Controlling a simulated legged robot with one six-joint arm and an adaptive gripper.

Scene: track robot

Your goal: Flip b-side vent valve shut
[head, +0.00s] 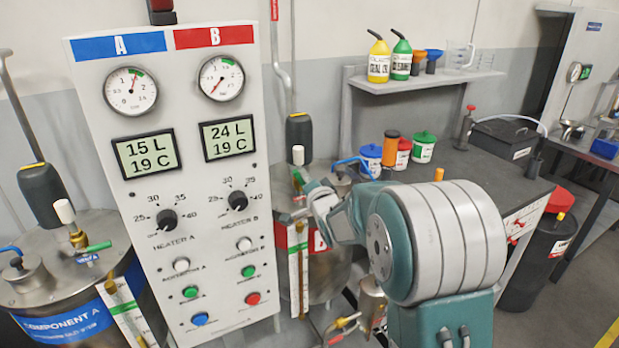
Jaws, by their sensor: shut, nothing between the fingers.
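The B-side tank (330,270) stands behind the right edge of the control panel, partly hidden by the panel and my arm. On its lid is the vent valve, with a white cap (298,155) and a green handle (301,173) just below it. The handle is small and partly hidden, so its exact angle is hard to tell. My gripper (292,215) is at the panel's right edge, in front of the tank and a little below the green handle in the picture. It is shut and empty. I cannot tell whether it touches the valve.
The control panel (185,290) with gauges and knobs stands close on the left. A blue-handled fitting (350,161) is also on the B lid. The A tank (70,320) has a similar green handle (96,247). A dark workbench (470,190) with colored pots is at right.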

